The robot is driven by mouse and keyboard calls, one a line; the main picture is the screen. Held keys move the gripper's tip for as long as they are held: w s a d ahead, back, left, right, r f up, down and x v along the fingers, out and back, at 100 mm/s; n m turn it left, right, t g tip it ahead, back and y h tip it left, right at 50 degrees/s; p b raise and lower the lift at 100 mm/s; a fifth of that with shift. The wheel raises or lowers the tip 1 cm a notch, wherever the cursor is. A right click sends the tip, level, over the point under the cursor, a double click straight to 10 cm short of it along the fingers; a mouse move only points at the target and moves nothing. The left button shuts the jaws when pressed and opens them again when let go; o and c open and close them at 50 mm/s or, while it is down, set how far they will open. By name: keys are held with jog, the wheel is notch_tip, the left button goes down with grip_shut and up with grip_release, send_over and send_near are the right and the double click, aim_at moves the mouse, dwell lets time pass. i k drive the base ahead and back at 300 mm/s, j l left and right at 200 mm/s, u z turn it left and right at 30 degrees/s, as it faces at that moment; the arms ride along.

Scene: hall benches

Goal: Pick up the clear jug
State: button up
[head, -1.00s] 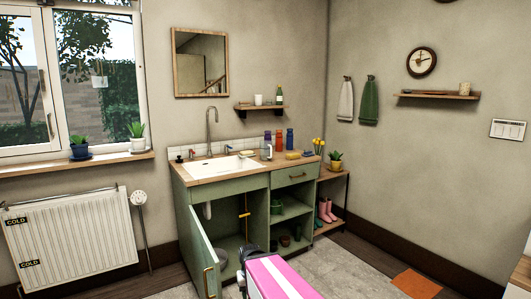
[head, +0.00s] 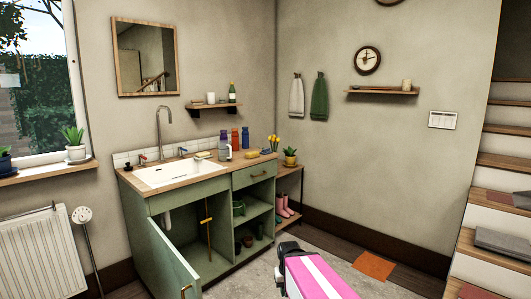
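The clear jug (head: 225,152) stands upright on the wooden counter (head: 202,180), to the right of the white sink (head: 170,175). It looks small and greyish, in front of a row of blue and red bottles. A pink and white part of my arm shows at the bottom of the view, well short of the counter. My gripper's fingers cannot be made out in this view. Nothing is seen touching the jug.
Bottles (head: 234,138) stand close behind the jug. A yellow sponge (head: 251,154) lies to its right. A tall tap (head: 158,130) rises behind the sink. The cabinet's green door (head: 172,262) hangs open toward me. A potted plant (head: 290,157) stands on a side shelf. Stairs (head: 500,215) are at right.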

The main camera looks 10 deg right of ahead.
aim_at(224, 147)
jog(key=i+l+z, duration=0.3)
jog(key=i, duration=0.3)
jog(key=i+j+z, duration=0.1)
jog(key=i+z, duration=0.2)
jog(key=i, duration=0.3)
jog(key=i+u, duration=0.25)
jog(key=i, duration=0.2)
jog(key=i+l+u, duration=0.25)
jog(key=i, duration=0.2)
jog(key=i+l+u, duration=0.25)
jog(key=i, duration=0.15)
jog(key=j, duration=0.05)
